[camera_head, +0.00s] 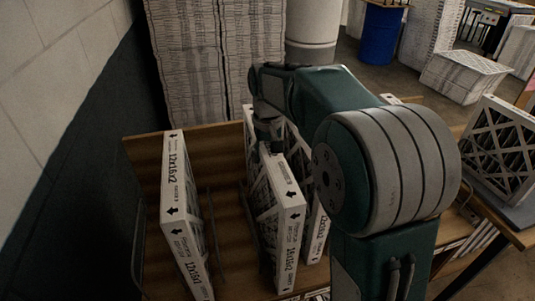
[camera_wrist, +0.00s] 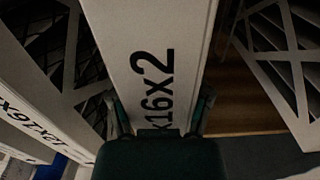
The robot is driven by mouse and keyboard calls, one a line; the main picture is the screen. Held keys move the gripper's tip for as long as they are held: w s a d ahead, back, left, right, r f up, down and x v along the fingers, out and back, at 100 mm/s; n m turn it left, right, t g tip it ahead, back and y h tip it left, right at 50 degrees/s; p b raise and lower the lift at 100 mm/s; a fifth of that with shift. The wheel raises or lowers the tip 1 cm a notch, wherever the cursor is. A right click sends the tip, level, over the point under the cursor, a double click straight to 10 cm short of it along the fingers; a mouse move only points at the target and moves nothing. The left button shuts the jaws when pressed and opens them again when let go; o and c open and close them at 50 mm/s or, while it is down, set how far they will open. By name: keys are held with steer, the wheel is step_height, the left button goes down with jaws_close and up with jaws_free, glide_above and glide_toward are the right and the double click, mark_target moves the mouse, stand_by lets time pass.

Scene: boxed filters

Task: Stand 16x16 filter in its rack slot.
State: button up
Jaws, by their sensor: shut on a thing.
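The wooden rack (camera_head: 228,215) has wire dividers. Whether the filter's lower edge touches the rack floor is hidden.
A filter marked 12x16x2 (camera_head: 174,190) stands at the rack's left. Another filter (camera_head: 318,232) stands close right of the held one. Bare rack floor lies between the left and held filters. A lattice filter (camera_head: 498,150) leans on a table at right. A wall borders the left.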

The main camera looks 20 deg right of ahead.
steer(key=shift+f, duration=0.1)
steer(key=o, duration=1.3)
steer(key=shift+o, duration=0.2)
step_height(320, 180, up, 12)
steer(key=shift+r, duration=0.1)
steer(key=shift+t, duration=0.8)
steer(key=s, duration=0.7)
steer(key=shift+s+r, duration=0.15)
steer(key=shift+r, duration=0.15)
steer(key=shift+t, duration=0.7)
steer(key=s, duration=0.2)
steer(key=s+f, duration=0.1)
steer(key=s, duration=0.1)
steer(key=s+f, duration=0.1)
steer(key=s, duration=0.2)
steer(key=s+f+t, duration=0.2)
steer(key=s+f, duration=0.6)
steer(key=s, duration=0.3)
steer(key=shift+s+f+t, duration=0.15)
steer(key=shift+f+t, duration=0.05)
steer(key=shift+t, duration=0.1)
